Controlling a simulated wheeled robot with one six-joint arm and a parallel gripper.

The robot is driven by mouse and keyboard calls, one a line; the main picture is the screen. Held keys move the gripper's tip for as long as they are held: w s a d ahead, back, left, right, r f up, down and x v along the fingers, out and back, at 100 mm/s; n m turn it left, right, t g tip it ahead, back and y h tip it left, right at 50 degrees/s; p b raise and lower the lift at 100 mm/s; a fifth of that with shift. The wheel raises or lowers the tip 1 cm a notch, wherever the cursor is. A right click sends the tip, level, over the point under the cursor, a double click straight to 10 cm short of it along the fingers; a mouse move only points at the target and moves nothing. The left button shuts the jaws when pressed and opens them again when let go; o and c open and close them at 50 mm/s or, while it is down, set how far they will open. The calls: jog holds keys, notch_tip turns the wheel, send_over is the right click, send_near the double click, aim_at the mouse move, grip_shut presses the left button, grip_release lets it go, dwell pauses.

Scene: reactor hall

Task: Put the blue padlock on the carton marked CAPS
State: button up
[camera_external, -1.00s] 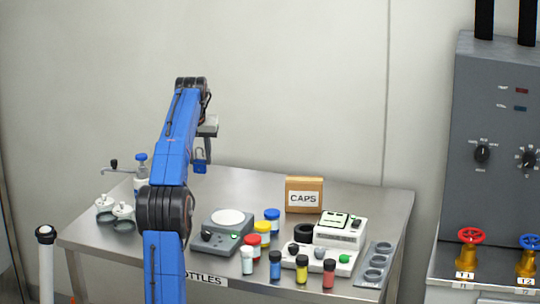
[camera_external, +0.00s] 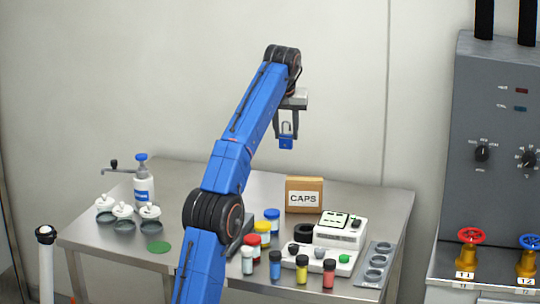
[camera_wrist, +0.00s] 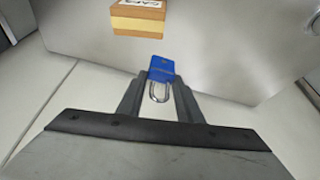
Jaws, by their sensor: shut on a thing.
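My gripper (camera_external: 286,128) is shut on the blue padlock (camera_external: 286,143) and holds it in the air above the back of the table, just left of the carton as seen in the external view. The padlock has a blue body and a silver shackle. In the wrist view the padlock (camera_wrist: 162,68) sits between the fingers of my gripper (camera_wrist: 160,95). The brown carton marked CAPS (camera_external: 304,195) stands at the back of the table; it also shows at the top of the wrist view (camera_wrist: 140,18), apart from the padlock.
The steel table (camera_external: 380,215) holds several colored bottles (camera_external: 275,262) in front of the carton. A white device (camera_external: 342,232) stands close to the carton's right front. A grey valve cabinet (camera_external: 495,150) stands at the right.

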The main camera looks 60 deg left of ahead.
jog(key=w+d+r, duration=0.1)
jog(key=w+d, duration=0.2)
jog(key=d, duration=0.1)
send_over(304, 179)
jog(key=shift+w+f, duration=0.1)
jog(key=shift+f, duration=4.6)
jog(key=shift+f, duration=0.1)
jog(key=o, duration=1.1)
jog(key=v, duration=1.2)
